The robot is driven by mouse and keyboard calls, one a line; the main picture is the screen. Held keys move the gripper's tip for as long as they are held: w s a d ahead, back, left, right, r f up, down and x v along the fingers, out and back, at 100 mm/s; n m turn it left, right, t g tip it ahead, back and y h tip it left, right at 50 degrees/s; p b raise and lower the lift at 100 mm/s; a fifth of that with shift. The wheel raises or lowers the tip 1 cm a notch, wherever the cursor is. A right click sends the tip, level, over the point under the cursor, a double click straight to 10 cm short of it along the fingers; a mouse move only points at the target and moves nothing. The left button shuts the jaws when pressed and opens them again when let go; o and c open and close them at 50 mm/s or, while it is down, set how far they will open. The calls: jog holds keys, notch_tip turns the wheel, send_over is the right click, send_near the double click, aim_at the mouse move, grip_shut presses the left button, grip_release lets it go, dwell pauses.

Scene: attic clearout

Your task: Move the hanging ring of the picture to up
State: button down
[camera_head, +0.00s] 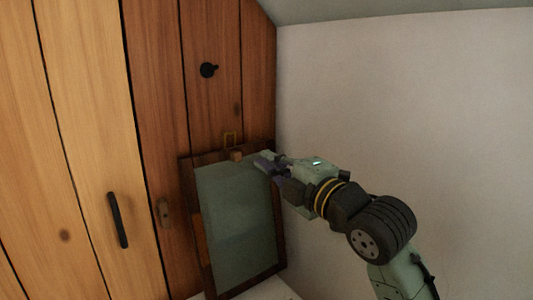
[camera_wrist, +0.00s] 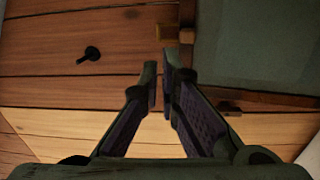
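The picture (camera_head: 238,220) has a dark wooden frame and a grey-green panel. It stands upright, leaning in the corner against the plank wall; part of it also shows in the wrist view (camera_wrist: 262,45). Its hanging ring (camera_head: 230,138) is a small yellowish loop that appears to stand above the top edge, by a small wooden block (camera_head: 236,156). In the wrist view the ring (camera_wrist: 166,32) lies beyond the fingertips. My gripper (camera_head: 261,163) is near the frame's top right corner. Its fingers (camera_wrist: 162,78) are close together with a narrow empty gap.
A black peg (camera_head: 208,70) sticks out of the plank wall above the picture; it also shows in the wrist view (camera_wrist: 90,53). A dark door handle (camera_head: 118,220) and a latch plate (camera_head: 163,213) are at left. A bare pale wall (camera_head: 400,100) is at right.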

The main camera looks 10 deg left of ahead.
aim_at(225, 134)
jog(key=shift+n, duration=0.3)
jog(key=p+x, duration=0.1)
jog(key=x, duration=0.3)
jog(key=p+x, duration=0.2)
jog(key=x, duration=0.2)
jog(key=p+x, duration=0.1)
jog(key=x, duration=0.4)
jog(key=shift+s+a+r+p, duration=0.15)
jog(key=shift+s+a+p, duration=0.15)
jog(key=shift+s, duration=0.05)
jog(key=shift+w+a, duration=0.25)
jog(key=shift+w, duration=0.1)
jog(key=shift+w+a+r+g+h+p, duration=0.3)
jog(key=shift+w+a+r+g+p, duration=0.1)
jog(key=shift+p, duration=0.65)
jog(key=shift+w+a+f+b, duration=0.15)
jog(key=shift+a+b, duration=0.05)
jog(key=shift+b, duration=0.2)
